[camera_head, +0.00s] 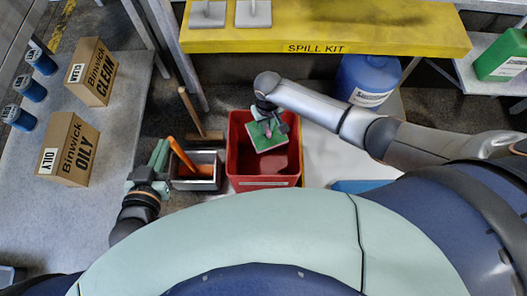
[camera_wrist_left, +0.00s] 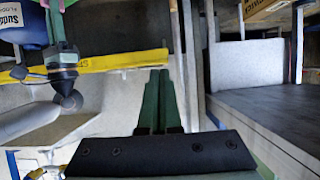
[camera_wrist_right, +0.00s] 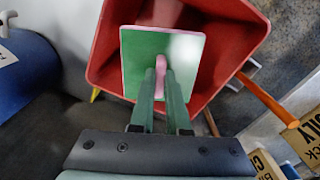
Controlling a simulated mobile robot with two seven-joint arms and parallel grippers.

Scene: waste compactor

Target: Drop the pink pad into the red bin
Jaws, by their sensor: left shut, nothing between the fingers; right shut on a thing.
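The pink pad (camera_head: 265,145) shows a green upper face with a thin pink edge and a pink grip on top. My right gripper (camera_head: 267,124) is shut on that grip and holds the pad over the mouth of the red bin (camera_head: 262,182). The right wrist view shows the pad (camera_wrist_right: 188,50) flat below the fingertips (camera_wrist_right: 160,72), with the walls of the red bin (camera_wrist_right: 248,30) around it. How far it is above the bin floor is hard to tell. My left gripper (camera_head: 161,152) is shut and empty, left of the bin; its fingers (camera_wrist_left: 155,85) are together.
A grey metal box (camera_head: 205,180) with an orange handle stands just left of the bin. A wooden-handled tool (camera_head: 192,115) is behind it. A yellow spill kit shelf (camera_head: 330,35) and a blue drum (camera_head: 366,78) are behind. Cardboard boxes (camera_head: 68,150) stand on the left table.

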